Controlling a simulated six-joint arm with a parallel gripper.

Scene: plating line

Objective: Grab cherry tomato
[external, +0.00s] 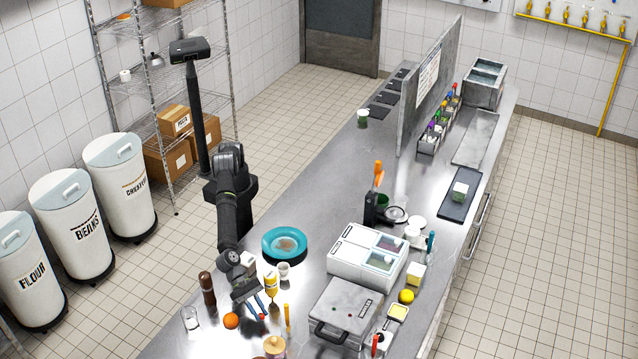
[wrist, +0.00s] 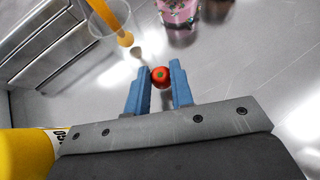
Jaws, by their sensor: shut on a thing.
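The cherry tomato (wrist: 161,76) is small, round and red with a green spot. In the wrist view it sits between the tips of the blue fingers of my gripper (wrist: 159,82), which are shut on it. In the external view my gripper (external: 257,306) points down over the near left part of the counter, with a small red bit of the tomato (external: 262,317) at its tips. I cannot tell whether the tomato touches the counter.
An orange (external: 231,321) lies just left of my gripper, near a brown grinder (external: 207,289) and a clear glass (external: 190,318). A yellow bottle (external: 271,285) stands close on the right. A teal plate (external: 265,246) is farther back. A grey press (external: 345,312) stands to the right.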

